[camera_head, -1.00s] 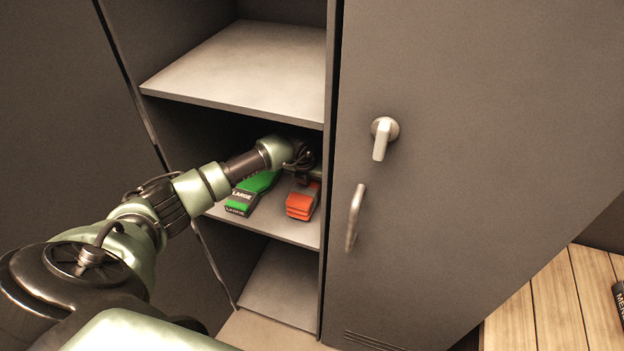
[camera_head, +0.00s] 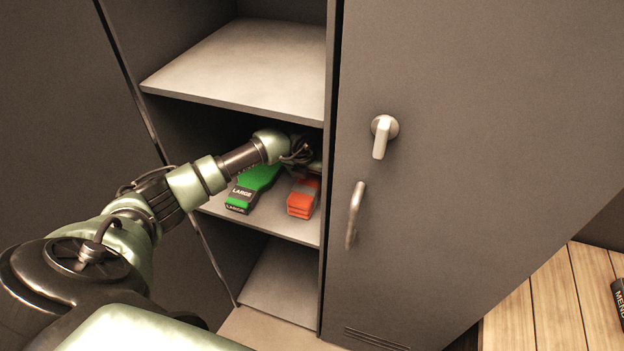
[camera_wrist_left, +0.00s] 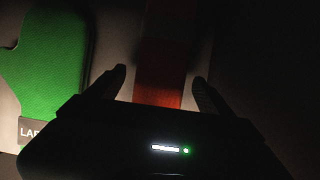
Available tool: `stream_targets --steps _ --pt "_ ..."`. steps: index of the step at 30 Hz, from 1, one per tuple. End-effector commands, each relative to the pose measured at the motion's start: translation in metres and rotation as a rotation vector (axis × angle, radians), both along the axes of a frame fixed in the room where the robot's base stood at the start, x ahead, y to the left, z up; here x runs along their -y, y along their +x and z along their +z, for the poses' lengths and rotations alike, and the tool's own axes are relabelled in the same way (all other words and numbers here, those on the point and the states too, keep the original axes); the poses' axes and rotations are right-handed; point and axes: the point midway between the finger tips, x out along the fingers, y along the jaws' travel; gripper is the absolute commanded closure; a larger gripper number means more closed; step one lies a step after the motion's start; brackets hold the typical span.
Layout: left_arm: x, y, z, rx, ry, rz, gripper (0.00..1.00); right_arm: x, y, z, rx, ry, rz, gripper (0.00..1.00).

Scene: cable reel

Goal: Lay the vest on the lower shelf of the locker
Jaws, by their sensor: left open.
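The orange-red folded item, which looks like the vest (camera_head: 302,200), lies on the lower of the two locker shelves (camera_head: 280,228), near its right side. My left gripper (camera_head: 307,165) is inside the locker, above and behind the visible front end of the vest; its fingertips are hard to make out in the head view. In the left wrist view, my left gripper (camera_wrist_left: 159,77) is open, with its fingers apart on either side of the orange vest (camera_wrist_left: 160,85). I cannot tell whether they touch it. My right gripper is not in view.
A green item labelled LARGE (camera_head: 252,186) lies left of the vest. The upper shelf (camera_head: 245,65) is bare, close above my left wrist. The locker floor (camera_head: 282,285) looks empty. A closed locker door (camera_head: 460,150) with a handle (camera_head: 354,215) stands at right.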

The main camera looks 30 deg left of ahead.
Motion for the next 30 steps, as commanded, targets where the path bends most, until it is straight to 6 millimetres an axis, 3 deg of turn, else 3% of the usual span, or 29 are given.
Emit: stream_targets --steps 9,30 --pt "0.004 -0.015 0.037 0.001 0.001 -0.001 0.18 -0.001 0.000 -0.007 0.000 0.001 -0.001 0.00" --pt "0.004 -0.016 0.040 -0.001 0.000 0.000 0.18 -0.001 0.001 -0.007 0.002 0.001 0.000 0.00"
